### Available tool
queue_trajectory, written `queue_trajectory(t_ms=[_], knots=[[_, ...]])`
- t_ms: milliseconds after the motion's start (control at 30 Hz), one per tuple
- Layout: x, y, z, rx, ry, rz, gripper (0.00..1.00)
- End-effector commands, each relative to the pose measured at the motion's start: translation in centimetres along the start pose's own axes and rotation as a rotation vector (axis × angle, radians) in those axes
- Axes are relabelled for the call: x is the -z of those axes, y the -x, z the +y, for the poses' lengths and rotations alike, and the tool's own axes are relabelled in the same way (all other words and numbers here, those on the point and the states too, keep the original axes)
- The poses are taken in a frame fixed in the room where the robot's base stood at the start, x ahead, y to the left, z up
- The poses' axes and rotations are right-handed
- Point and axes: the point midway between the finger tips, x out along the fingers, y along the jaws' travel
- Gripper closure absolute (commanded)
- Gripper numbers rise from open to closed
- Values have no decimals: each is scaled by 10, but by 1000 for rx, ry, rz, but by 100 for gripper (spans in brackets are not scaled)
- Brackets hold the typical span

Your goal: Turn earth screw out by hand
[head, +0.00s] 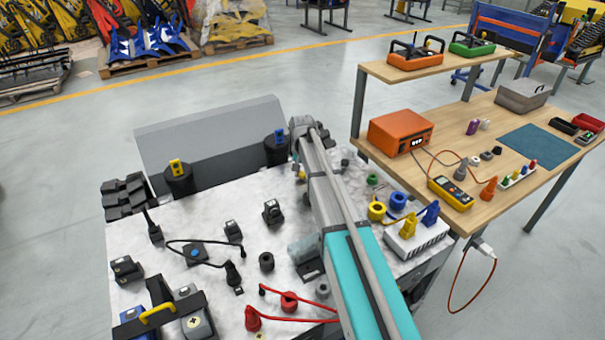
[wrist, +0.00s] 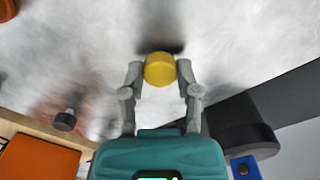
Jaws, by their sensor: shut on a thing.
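The earth screw (wrist: 160,69) shows in the wrist view as a round yellow knob, just above the picture's middle. My gripper (wrist: 160,80) has one grey finger on each side of the knob and is shut on it. A dark patch lies behind the knob on the pale, mottled surface. I cannot tell how far the screw sits in or out, as its shank is hidden.
A black cylinder with a blue part (head: 281,146) stands close by; its dark body (wrist: 238,125) is right of my gripper in the wrist view. A small dark knob (wrist: 66,119) lies left. The wooden bench with an orange box (head: 398,133) is at the right.

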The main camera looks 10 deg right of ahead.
Motion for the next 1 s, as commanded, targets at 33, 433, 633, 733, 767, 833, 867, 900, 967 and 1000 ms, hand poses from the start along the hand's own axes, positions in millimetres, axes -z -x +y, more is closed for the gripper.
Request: queue_trajectory(t_ms=[33, 433, 633, 733, 767, 833, 867, 900, 967, 1000], knots=[[-1, 0, 0, -1, 29, -1, 93], [-1, 0, 0, 0, 343, -2, 93], [-1, 0, 0, 0, 500, -2, 93], [-1, 0, 0, 0, 579, -2, 93], [-1, 0, 0, 0, 602, -2, 93], [-1, 0, 0, 0, 658, -2, 93], [-1, 0, 0, 0, 680, -2, 93], [-1, 0, 0, 0, 709, -2, 93], [-1, 0, 0, 0, 745, -2, 93], [-1, 0, 0, 0, 763, -2, 93]])
